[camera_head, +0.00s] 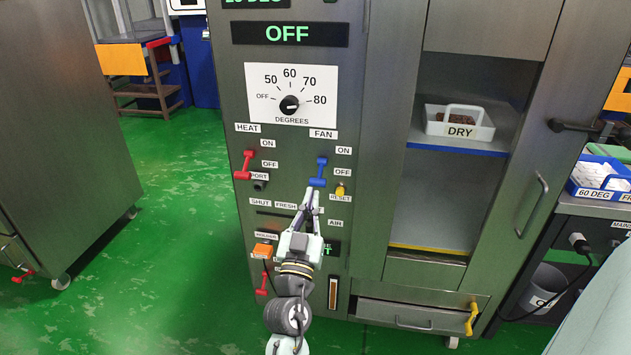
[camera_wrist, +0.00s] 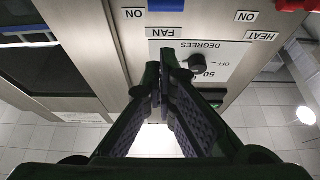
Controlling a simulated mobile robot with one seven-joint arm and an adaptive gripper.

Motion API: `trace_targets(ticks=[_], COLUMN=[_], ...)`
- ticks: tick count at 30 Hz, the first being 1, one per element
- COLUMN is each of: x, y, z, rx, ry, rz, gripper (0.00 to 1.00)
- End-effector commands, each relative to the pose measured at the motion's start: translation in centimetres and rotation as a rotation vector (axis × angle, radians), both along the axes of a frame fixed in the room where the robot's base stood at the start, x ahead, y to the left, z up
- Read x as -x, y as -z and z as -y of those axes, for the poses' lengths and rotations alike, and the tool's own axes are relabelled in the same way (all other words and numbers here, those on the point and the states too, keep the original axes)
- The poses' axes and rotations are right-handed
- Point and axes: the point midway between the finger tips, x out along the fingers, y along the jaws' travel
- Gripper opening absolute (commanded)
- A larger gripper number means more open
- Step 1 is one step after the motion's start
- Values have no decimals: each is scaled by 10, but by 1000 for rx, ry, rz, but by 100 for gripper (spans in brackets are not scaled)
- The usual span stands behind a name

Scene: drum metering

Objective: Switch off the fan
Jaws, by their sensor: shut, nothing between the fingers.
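The blue fan lever (camera_head: 319,172) is on the grey control panel, under the FAN label and beside the ON and OFF labels. It spans the height between those labels; I cannot tell which position it is set to. Part of it shows at the top edge of the upside-down wrist view (camera_wrist: 165,5). My gripper (camera_head: 310,196) points up at the panel just below the lever. Its fingers are together and empty. In the wrist view the closed fingertips (camera_wrist: 171,58) appear below the FAN label. I cannot tell whether they touch the lever.
A red heat lever (camera_head: 244,166) is left of the fan lever. A yellow reset control (camera_head: 340,189) is close on the right. The degrees dial (camera_head: 289,104) is above. A DRY tray (camera_head: 459,124) stands in the open cabinet. Green floor is clear at left.

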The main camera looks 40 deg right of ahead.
Motion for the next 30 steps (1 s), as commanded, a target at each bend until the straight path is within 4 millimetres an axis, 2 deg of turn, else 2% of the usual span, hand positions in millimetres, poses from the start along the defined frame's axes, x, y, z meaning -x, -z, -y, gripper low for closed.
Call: trace_targets(ticks=[1, 2, 4, 10, 24, 30], x=[-7, -10, -18, -31, -35, -37], y=[-10, -12, -2, 6, 8, 18], z=[8, 12, 20, 36, 39, 42], rx=[3, 2, 1, 1, 1, 22], ry=[1, 1, 1, -1, -2, -1], rz=[0, -1, -1, 0, 1, 16], gripper=[0, 0, 0, 0, 0, 0])
